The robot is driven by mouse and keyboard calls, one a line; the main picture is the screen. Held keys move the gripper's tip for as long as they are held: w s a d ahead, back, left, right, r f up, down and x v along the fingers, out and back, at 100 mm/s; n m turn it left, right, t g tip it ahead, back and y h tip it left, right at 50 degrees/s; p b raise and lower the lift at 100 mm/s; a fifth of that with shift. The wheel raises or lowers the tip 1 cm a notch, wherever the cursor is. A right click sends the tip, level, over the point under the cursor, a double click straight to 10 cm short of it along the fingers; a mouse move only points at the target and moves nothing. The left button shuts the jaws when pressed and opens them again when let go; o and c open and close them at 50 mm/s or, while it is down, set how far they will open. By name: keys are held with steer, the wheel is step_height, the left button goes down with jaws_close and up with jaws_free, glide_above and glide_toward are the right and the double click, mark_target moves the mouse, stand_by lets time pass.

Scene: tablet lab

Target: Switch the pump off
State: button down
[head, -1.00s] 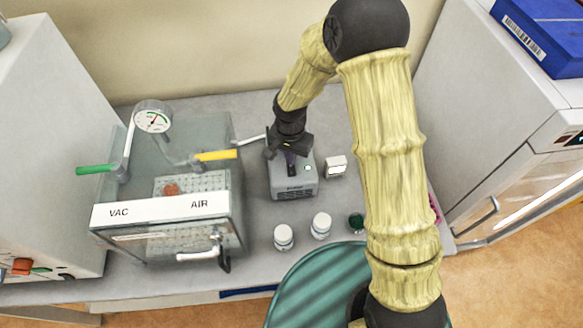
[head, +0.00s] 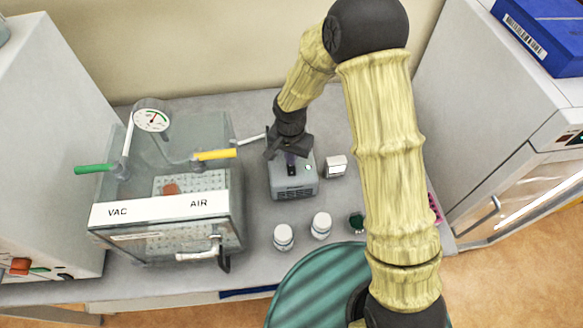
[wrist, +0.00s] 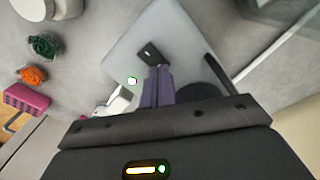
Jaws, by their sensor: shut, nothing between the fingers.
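The pump (head: 293,191) is a small grey box on the bench, right of the glass chamber. It also shows in the wrist view (wrist: 185,45). On its top is a black switch (wrist: 150,53), with a small green-lit indicator (wrist: 132,80) beside it; the indicator also shows in the head view (head: 308,167). My gripper (head: 291,160) is over the pump. In the wrist view its fingers (wrist: 157,72) are shut together and empty, with the tips right by the switch. I cannot tell whether they touch it. The switch's position is not clear.
The glass chamber (head: 165,213) with a gauge (head: 151,117), green handle (head: 90,169) and yellow handle (head: 216,154) stands left. A small white box (head: 336,166) is close right of the pump. Two white bottles (head: 283,237) (head: 321,225) and a green-capped item (head: 356,222) stand in front.

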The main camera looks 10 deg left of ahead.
steer(key=shift+f+b, duration=0.45)
steer(key=shift+f, duration=0.15)
stand_by(0.3)
steer(key=shift+r, duration=0.1)
steer(key=shift+r+p, duration=2.4)
steer(key=shift+r, duration=1.1)
steer(key=shift+d, duration=0.1)
steer(key=s+d+r+n+t+b, duration=0.1)
steer(key=s+d+r+b, duration=0.1)
steer(key=d, duration=0.5)
steer(key=s+d+r+n+b, duration=0.1)
steer(key=s+d+r+b, duration=0.1)
steer(key=s+d, duration=0.3)
steer(key=s+d+r+n+t+b, duration=0.1)
steer(key=s+d+r+b, duration=0.1)
steer(key=d, duration=0.7)
steer(key=shift+s+d+r+t+b, duration=0.35)
steer(key=shift+s+b, duration=0.2)
steer(key=shift+s, duration=0.1)
